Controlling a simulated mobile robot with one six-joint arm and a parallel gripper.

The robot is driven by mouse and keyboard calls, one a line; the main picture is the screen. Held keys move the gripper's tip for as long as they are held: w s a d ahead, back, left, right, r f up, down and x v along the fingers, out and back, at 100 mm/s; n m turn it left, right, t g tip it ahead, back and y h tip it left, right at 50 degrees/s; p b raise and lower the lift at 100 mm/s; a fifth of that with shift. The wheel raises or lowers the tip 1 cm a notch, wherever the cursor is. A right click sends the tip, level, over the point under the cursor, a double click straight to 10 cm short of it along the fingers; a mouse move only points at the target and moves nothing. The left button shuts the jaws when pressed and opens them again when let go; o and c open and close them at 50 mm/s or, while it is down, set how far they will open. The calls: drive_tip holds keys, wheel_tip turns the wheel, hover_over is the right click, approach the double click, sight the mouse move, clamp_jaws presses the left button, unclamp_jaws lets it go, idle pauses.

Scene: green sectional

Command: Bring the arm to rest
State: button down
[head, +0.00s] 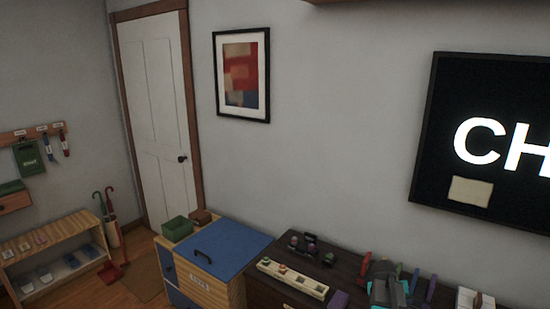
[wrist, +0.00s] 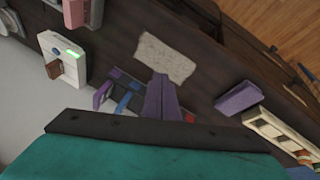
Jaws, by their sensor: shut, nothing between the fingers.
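My gripper (head: 388,288), grey with teal parts, shows at the bottom of the head view, in front of the dark cabinet top (head: 283,262). It is shut with nothing held. In the wrist view a broad teal part of my gripper with a dark edge (wrist: 150,130) fills the bottom. I cannot tell the gap between my gripper and these things.
A cream compartment tray (head: 292,277) and a purple block (head: 338,300) lie left of my gripper. A blue-topped chest (head: 222,250) adjoins the cabinet. A wall screen (head: 490,185) hangs behind. Floor shows before the door (head: 155,120).

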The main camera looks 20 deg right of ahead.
drive_tip(key=w+a+f+n+y, duration=0.1)
drive_tip(key=w+a+f+n, duration=0.15)
drive_tip(key=a, duration=0.95)
drive_tip(key=w+a+f+n+y, duration=0.1)
drive_tip(key=a+f+y, duration=0.15)
drive_tip(key=a, duration=0.95)
drive_tip(key=s+a+f+n+g+y, duration=0.1)
drive_tip(key=s+a+f, duration=0.15)
drive_tip(key=a, duration=0.75)
drive_tip(key=s+a+f+n+g, duration=0.1)
drive_tip(key=s+a+n, duration=0.15)
drive_tip(key=a, duration=0.75)
drive_tip(key=s+f+g+b, duration=0.2)
drive_tip(key=s+f+b, duration=0.4)
drive_tip(key=s+f, duration=0.7)
drive_tip(key=s+f+g+b, duration=0.3)
drive_tip(key=s+f+b, duration=0.4)
drive_tip(key=s+f, duration=0.6)
drive_tip(key=shift+a+f+m, duration=0.25)
drive_tip(key=shift+f+m, duration=0.15)
drive_tip(key=shift+f, duration=2.05)
